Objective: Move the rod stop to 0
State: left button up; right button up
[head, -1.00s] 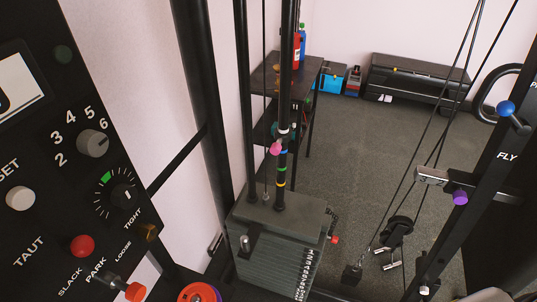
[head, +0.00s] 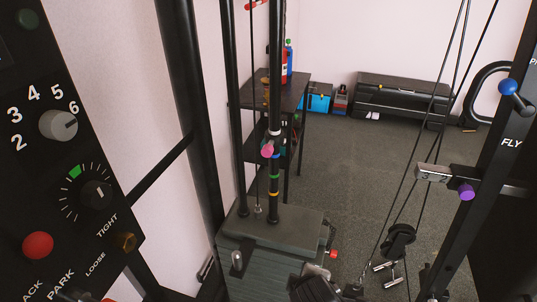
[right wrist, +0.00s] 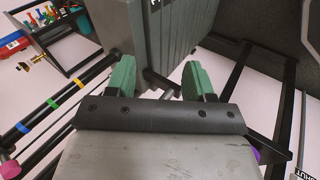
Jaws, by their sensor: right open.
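A pink knob (head: 267,150) sits on the black upright rod (head: 275,110), just below a white band; it looks like the rod stop. Blue, green and yellow bands mark the rod below it. No number can be read there. In the right wrist view the banded rod (right wrist: 66,91) slants across the left side, with the pink knob (right wrist: 11,168) at the lower left edge. A dark part at the bottom of the head view seems to be my right arm. My left gripper is out of view.
A grey weight stack (head: 270,232) stands below the rod. A control panel (head: 75,160) with knobs fills the left. A post with a purple knob (head: 467,191) and cables stands at right. A shelf (head: 290,90) and a bench (head: 402,97) are behind.

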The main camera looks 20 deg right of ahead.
jog(key=w+a+r+n+t+h, duration=0.3)
jog(key=w+r+n+t, duration=0.1)
jog(key=w+r+n, duration=0.45)
jog(key=n+t+h, duration=0.4)
jog(key=n, duration=0.5)
send_near(266, 155)
jog(key=w, duration=0.1)
jog(key=shift+m, duration=0.25)
jog(key=x, duration=1.1)
jog(key=shift+d+r+p, duration=0.1)
jog(key=shift+d+p, duration=0.2)
jog(key=shift+p, duration=0.05)
grip_shut()
